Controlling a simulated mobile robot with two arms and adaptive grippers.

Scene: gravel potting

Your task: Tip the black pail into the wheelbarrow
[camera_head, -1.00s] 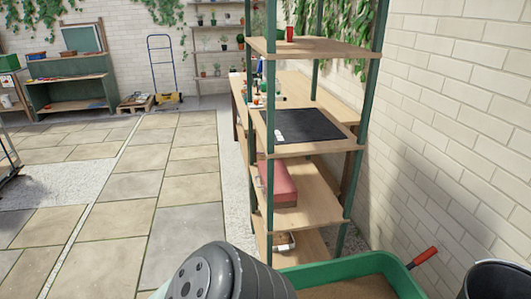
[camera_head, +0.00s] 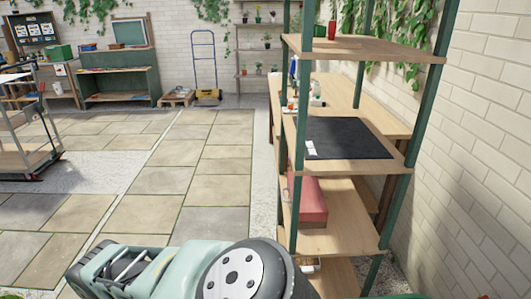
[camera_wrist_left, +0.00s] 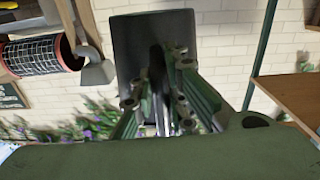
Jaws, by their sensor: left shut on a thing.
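In the left wrist view my left gripper (camera_wrist_left: 160,92) shows its dark green fingers in the middle, shut on a dark, straight-sided thing (camera_wrist_left: 138,38) that I take to be the black pail. Its inside and contents are hidden from this side. In the head view only a pale green and grey part of my left arm crosses the bottom; the gripper and pail are out of that picture. My right gripper is in neither view. No wheelbarrow can be made out.
A green-posted wooden shelf rack (camera_head: 341,212) stands close on the right, with a red box (camera_head: 308,200) and a black mat (camera_head: 345,138). A brick wall is to its right. A cart (camera_head: 22,130) is at the left. The paved floor (camera_head: 205,187) between is mostly clear.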

